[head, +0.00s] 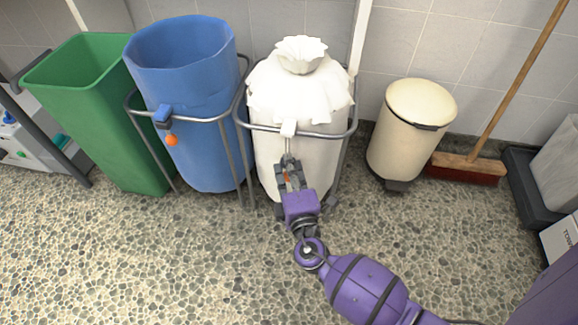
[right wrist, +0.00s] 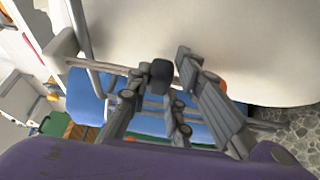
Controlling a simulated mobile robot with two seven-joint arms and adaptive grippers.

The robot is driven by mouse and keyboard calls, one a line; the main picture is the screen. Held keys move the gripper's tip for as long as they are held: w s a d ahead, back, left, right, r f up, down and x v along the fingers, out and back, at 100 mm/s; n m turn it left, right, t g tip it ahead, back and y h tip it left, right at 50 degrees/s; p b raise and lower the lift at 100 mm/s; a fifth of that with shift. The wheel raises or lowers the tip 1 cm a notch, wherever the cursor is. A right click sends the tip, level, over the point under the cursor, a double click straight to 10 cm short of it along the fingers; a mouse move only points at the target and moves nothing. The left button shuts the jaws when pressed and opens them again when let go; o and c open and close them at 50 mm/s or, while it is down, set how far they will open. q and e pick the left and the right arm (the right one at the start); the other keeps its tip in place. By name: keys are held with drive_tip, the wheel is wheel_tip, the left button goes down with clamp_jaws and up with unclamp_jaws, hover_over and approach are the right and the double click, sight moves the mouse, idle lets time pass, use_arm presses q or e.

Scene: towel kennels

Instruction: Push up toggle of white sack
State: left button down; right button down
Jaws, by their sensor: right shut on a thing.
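The white sack (head: 300,88) stands upright in a grey metal ring stand, its top gathered into a ruffled knot. Its white toggle (head: 289,128) sits at the front of the ring. My right gripper (head: 287,152) reaches up to the toggle from below and is shut on it, though the contact itself is hard to see. A bit of orange shows among its fingers. In the right wrist view, the fingers (right wrist: 174,68) stand close to the pale sack wall (right wrist: 250,40). My left gripper is not in view.
A blue sack (head: 185,95) with a blue toggle and orange ball (head: 171,140) stands left, beside a green bin (head: 100,115). A cream pedal bin (head: 411,130) and a broom (head: 468,165) stand right. The pebbled floor in front is clear.

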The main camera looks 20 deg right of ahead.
wheel_tip(320, 180, up, 4)
drive_tip(key=p, duration=0.2)
drive_tip(key=shift+p, duration=0.35)
drive_tip(key=c, duration=1.6)
unclamp_jaws()
drive_tip(key=shift+o, duration=0.2)
drive_tip(key=shift+r, duration=0.1)
drive_tip(key=shift+s, duration=0.1)
drive_tip(key=v, duration=0.7)
drive_tip(key=shift+s, duration=0.25)
